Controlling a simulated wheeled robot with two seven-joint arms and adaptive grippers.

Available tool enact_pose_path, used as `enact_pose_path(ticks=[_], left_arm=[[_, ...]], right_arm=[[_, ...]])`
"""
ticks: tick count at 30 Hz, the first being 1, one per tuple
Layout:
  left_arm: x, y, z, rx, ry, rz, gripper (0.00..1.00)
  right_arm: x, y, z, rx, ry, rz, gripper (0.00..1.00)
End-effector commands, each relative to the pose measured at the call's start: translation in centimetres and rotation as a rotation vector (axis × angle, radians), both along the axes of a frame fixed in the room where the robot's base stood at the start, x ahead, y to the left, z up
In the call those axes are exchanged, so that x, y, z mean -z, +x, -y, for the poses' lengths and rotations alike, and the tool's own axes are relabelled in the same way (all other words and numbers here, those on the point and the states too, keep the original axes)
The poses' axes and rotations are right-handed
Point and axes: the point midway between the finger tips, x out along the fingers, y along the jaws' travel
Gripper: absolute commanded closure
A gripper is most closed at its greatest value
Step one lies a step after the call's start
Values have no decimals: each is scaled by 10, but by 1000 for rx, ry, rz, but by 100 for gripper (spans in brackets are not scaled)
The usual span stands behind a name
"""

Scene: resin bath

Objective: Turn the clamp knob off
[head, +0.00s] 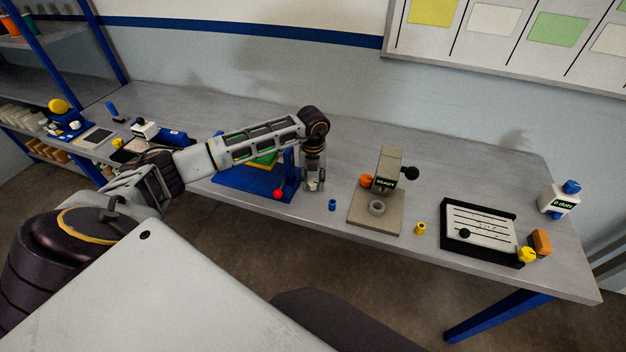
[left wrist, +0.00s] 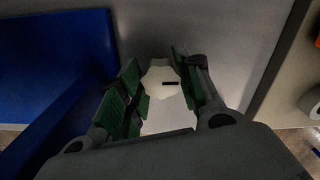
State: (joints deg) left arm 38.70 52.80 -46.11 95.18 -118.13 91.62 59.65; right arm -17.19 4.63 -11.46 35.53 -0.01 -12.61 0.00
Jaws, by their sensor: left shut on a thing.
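A pale, knob-like piece (left wrist: 158,96) with a short dark line on top shows between the fingers in the left wrist view; I take it to be the clamp knob. My left gripper (left wrist: 160,76) is shut on it, the green pads at its two sides. In the head view my left gripper (head: 314,184) points down at the bench, just right of the blue fixture (head: 236,186) with the red ball (head: 278,194). The gripper hides most of the knob there, so its setting cannot be read from that view. My right gripper is not in view.
Right of the gripper stand a small blue piece (head: 332,205) and a grey-beige press (head: 362,216) marked READY. The bench (head: 440,165) is clear behind the press.

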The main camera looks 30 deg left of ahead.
Motion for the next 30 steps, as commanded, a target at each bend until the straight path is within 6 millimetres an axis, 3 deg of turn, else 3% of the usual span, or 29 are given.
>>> enact_pose_path(ticks=[10, 11, 16, 30], left_arm=[[0, 0, 0, -4, 0, 1, 90], [0, 0, 0, -4, 0, 1, 64], [0, 0, 0, -4, 0, 1, 44], [-5, 0, 0, -3, -1, 0, 44]], right_arm=[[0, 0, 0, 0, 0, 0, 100], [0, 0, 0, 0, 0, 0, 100], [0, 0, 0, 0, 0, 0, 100], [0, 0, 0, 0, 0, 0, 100]])
